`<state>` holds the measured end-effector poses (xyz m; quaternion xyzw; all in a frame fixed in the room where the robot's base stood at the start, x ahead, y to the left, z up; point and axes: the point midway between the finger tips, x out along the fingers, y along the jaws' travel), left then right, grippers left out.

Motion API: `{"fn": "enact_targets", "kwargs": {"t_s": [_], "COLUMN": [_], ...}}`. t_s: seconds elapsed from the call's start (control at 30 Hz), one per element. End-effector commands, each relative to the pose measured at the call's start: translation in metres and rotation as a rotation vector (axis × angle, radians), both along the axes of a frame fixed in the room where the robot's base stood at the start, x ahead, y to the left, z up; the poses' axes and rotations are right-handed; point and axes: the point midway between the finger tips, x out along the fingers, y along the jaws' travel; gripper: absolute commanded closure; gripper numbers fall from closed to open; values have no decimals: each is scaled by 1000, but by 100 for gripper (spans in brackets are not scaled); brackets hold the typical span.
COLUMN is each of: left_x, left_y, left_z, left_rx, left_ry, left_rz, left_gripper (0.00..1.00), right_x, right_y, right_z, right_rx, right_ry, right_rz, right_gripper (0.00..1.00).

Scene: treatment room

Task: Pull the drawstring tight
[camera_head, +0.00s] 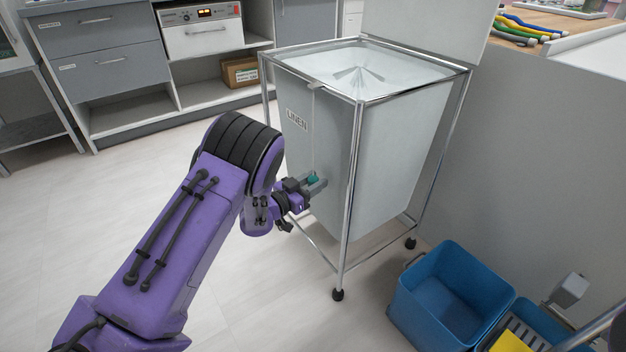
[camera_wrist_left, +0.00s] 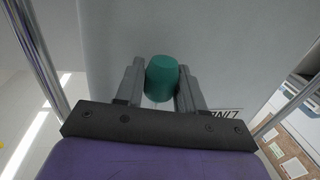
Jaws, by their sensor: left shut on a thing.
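A pale linen bag (camera_head: 395,150) marked "LINEN" hangs in a chrome frame stand (camera_head: 352,180). Its top (camera_head: 362,70) is drawn into folds that meet near the middle. A thin cord line runs down the front face from the rim toward a small teal toggle (camera_head: 313,178). My left gripper (camera_head: 317,184) is shut on this toggle, low in front of the bag. In the left wrist view the teal toggle (camera_wrist_left: 161,78) sits between the two grey fingers, with the bag's face beyond. My right gripper does not show.
A blue bucket (camera_head: 450,295) stands on the floor at the lower right, beside another blue container with something yellow. A grey counter side (camera_head: 530,150) is close on the right. Cabinets (camera_head: 105,50) line the back left. The floor left of the stand is clear.

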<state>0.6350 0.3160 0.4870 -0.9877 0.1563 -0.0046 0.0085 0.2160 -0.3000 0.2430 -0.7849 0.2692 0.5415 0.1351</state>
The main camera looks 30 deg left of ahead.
Motion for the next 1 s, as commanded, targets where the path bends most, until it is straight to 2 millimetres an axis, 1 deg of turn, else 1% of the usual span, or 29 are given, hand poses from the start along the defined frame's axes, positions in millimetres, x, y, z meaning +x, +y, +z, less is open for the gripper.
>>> {"fn": "enact_targets", "kwargs": {"t_s": [0.03, 0.27, 0.3, 0.33, 0.57, 0.67, 0.77, 1.0], "left_x": [-2, -2, -3, -2, -2, -5, -20, -75], "left_y": [0, 0, 0, 0, 0, 1, 7, 24], "left_z": [-5, -6, -6, -6, -4, -3, -1, -2], "left_rx": [3, 3, 3, 3, 2, 3, 2, 1], "left_ry": [9, 13, 13, 13, 8, 9, 10, 12], "left_rz": [1, 0, 0, 0, -1, 0, 1, 3], "left_gripper": [100, 100, 49, 43, 43, 43, 43, 43], "right_x": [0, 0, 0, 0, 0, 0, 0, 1], "right_y": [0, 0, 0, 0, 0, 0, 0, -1], "right_z": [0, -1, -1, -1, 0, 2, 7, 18], "right_rx": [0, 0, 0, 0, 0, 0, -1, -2], "right_ry": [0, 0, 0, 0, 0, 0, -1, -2], "right_rz": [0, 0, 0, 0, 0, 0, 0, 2], "right_gripper": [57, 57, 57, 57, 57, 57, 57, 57]}}
